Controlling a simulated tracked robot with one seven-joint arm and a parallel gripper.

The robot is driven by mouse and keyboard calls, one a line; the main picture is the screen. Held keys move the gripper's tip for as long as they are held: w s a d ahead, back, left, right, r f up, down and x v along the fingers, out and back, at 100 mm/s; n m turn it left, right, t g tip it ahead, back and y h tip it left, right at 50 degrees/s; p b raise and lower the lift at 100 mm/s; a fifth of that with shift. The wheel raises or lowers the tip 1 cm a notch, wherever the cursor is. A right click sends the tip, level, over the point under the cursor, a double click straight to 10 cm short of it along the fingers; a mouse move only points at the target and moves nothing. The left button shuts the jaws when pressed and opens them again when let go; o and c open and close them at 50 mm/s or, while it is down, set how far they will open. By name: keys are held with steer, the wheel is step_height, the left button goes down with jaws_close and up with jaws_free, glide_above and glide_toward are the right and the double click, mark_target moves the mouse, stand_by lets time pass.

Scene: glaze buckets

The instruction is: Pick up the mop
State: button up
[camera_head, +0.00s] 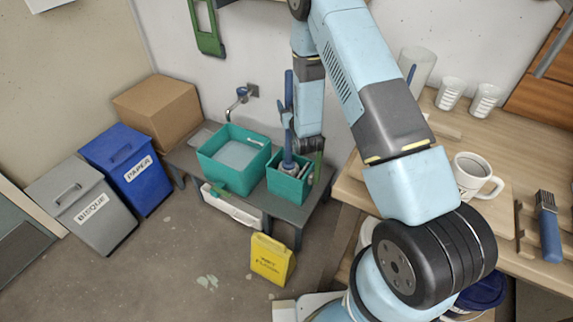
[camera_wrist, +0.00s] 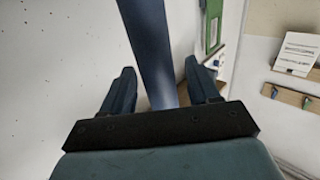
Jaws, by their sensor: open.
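The mop (camera_head: 289,90) has a long blue handle and stands upright in the teal bucket (camera_head: 287,187) on the low bench; its head is mostly hidden inside. My gripper (camera_head: 289,120) is beside the upper part of the handle in the head view, where its fingers are small and hard to make out. In the wrist view, my gripper (camera_wrist: 160,88) is open, with one dark finger on each side of the blue mop handle (camera_wrist: 150,45). The handle runs between the fingers, and I see a gap on the left side; contact on the right cannot be told.
A larger teal basin (camera_head: 234,155) of water stands left of the bucket, under a wall tap (camera_head: 240,97). A cardboard box (camera_head: 158,108), blue bin (camera_head: 125,165) and grey bin (camera_head: 85,208) are at left. A yellow floor sign (camera_head: 270,260) stands before the bench. The wooden worktop (camera_head: 440,125) holds mugs.

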mark_target(289, 71)
steer(key=shift+c, duration=0.3)
steer(key=c, duration=1)
step_height(289, 71, up, 18)
steer(key=shift+r, duration=0.1)
stand_by(0.4)
steer(key=o, duration=0.5)
jaws_close()
